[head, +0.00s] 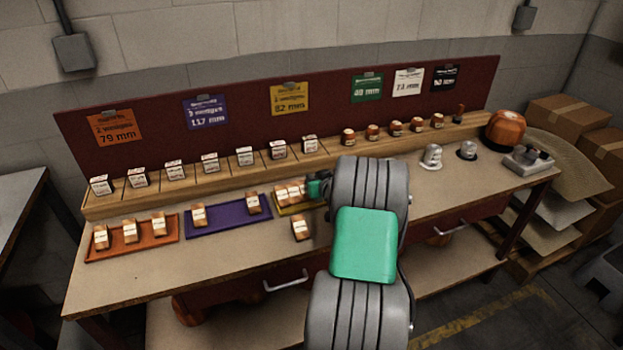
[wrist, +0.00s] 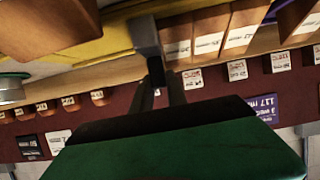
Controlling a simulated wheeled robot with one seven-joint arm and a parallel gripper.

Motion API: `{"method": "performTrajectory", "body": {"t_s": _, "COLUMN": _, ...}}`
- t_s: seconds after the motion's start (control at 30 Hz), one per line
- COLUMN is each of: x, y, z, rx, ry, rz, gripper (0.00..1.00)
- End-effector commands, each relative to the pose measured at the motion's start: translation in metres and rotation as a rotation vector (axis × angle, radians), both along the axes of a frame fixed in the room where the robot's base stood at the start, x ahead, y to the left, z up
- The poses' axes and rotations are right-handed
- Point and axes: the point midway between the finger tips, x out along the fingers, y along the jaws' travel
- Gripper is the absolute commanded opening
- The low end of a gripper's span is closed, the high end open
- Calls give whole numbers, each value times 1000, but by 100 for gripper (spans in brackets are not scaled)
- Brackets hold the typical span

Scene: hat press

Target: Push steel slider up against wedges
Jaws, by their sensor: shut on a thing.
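The steel slider (wrist: 146,38) is a grey block at the top middle of the wrist view. My gripper (wrist: 155,66) is shut on it. The slider is close beside the nearest wooden wedge (wrist: 178,50); I cannot tell whether they touch. The wedges stand side by side in the yellow tray (wrist: 105,44). In the head view, these wedges (head: 286,193) are at the left part of the yellow tray (head: 287,211), and my gripper (head: 313,189) is at their right. My arm hides the tray's right end, and the slider cannot be made out there.
A loose wedge (head: 300,228) lies in front of the yellow tray. The purple tray (head: 230,223) and orange tray (head: 133,248), with wedges, are to the left. A wooden shelf (head: 193,186) with labelled pieces runs behind. Metal hat forms (head: 432,157) stand to the right.

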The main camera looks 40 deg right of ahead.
Motion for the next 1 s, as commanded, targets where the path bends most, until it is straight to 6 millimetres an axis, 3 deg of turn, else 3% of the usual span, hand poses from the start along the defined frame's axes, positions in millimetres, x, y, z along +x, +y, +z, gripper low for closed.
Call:
{"method": "performTrajectory", "body": {"t_s": 0.27, "x": 1, "y": 4, "z": 0, "rx": 8, "ry": -3, "rz": 6, "gripper": 0}}
{"method": "performTrajectory", "body": {"t_s": 0.3, "x": 1, "y": 5, "z": -1, "rx": 9, "ry": -2, "rz": 6, "gripper": 21}}
{"method": "performTrajectory", "body": {"t_s": 0.53, "x": 0, "y": 3, "z": -1, "rx": 7, "ry": -3, "rz": 3, "gripper": 40}}
{"method": "performTrajectory", "body": {"t_s": 0.83, "x": -5, "y": 2, "z": 2, "rx": 6, "ry": -3, "rz": 0, "gripper": 40}}
{"method": "performTrajectory", "body": {"t_s": 1.0, "x": -30, "y": 12, "z": 13, "rx": 5, "ry": -4, "rz": -1, "gripper": 40}}
